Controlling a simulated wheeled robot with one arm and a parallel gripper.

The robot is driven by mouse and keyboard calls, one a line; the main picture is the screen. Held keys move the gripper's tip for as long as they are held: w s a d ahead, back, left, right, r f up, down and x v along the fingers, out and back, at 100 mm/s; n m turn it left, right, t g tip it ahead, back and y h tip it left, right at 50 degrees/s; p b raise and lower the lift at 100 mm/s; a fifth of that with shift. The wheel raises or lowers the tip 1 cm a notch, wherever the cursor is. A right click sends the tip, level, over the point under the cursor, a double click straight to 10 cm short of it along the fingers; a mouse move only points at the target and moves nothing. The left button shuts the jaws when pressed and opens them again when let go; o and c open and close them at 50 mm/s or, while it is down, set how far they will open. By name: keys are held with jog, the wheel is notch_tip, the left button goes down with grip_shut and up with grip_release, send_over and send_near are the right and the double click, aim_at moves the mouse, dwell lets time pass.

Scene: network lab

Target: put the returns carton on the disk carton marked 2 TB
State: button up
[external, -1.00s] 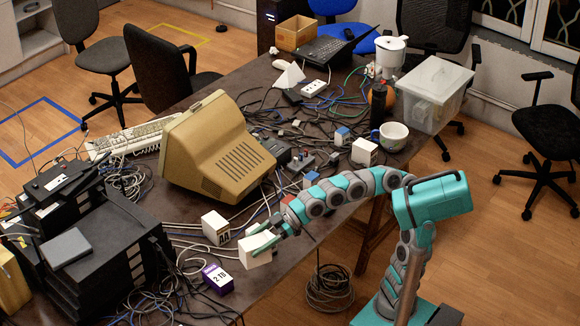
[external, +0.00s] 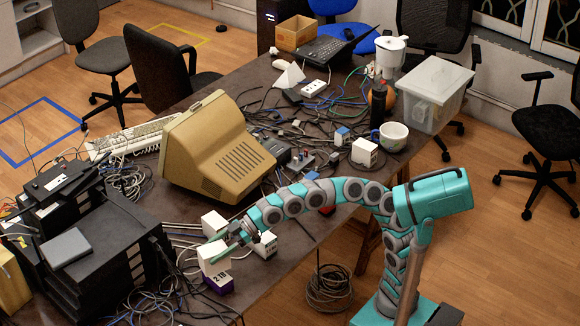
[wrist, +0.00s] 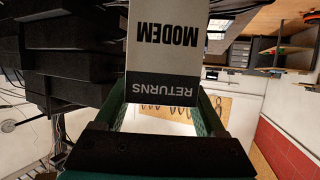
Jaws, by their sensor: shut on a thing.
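My gripper (external: 222,247) is shut on the returns carton (external: 212,262), a white box. In the wrist view the carton (wrist: 163,55) sits between the two fingers, its "MODEM" and "RETURNS" print upside down. The disk carton marked 2 TB (external: 219,283), purple and white, is at the near edge of the table. In the external view the held carton is at its upper left and hides most of its top. I cannot tell whether the two touch.
Two other white cartons, one behind (external: 214,223) and one to the right (external: 265,244), stand close to my gripper. Black disk units (external: 95,255) are stacked at the left. An old beige monitor (external: 215,150) stands behind. Cables lie across the table.

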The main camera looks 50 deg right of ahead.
aim_at(202, 267)
jog(key=shift+f, duration=1.7)
jog(key=shift+f, duration=0.15)
jog(key=o, duration=1.6)
jog(key=shift+c, duration=0.2)
jog(key=shift+r, duration=0.2)
jog(key=v, duration=1.2)
jog(key=shift+b, duration=0.4)
